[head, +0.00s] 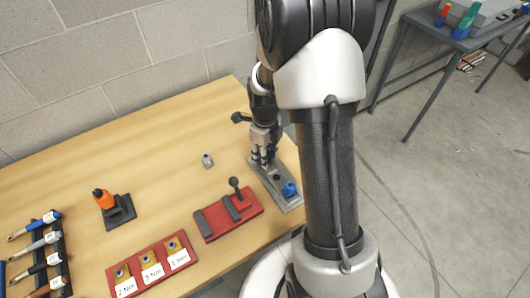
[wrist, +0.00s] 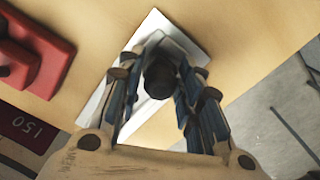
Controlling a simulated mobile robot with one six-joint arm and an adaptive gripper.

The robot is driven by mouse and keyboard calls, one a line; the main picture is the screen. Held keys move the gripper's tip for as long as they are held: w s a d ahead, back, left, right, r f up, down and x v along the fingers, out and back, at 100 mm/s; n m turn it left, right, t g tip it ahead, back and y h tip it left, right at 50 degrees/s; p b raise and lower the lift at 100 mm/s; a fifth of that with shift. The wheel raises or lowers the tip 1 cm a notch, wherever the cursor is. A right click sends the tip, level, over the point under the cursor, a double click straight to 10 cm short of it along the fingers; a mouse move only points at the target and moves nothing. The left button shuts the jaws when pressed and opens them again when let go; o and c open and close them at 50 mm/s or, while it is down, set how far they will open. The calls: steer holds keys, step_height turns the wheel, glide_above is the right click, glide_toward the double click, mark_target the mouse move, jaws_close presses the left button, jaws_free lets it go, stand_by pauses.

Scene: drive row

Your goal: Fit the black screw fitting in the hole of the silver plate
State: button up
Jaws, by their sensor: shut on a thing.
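The silver plate (head: 268,184) lies near the right edge of the wooden table, with a blue part (head: 290,188) at its near end and a dark round spot (head: 277,177) near its middle. My gripper (head: 263,160) is over the far half of the plate, pointing down. In the wrist view, its fingers (wrist: 163,62) are closed around the black screw fitting (wrist: 159,80), with the plate (wrist: 151,25) behind it. The fingers and fitting hide the plate beneath them, so I cannot tell whether the fitting touches the hole.
A red block with a black-knobbed lever (head: 241,205) stands just left of the plate. A small metal piece (head: 207,160) lies farther left. A red labelled tray (head: 150,268), an orange-topped tool (head: 103,199) and a tool rack (head: 62,255) are farther left.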

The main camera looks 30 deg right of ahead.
steer(key=shift+f+b, duration=0.3)
steer(key=shift+f, duration=0.05)
stand_by(0.6)
steer(key=o, duration=1.1)
step_height(320, 180, up, 12)
stand_by(0.4)
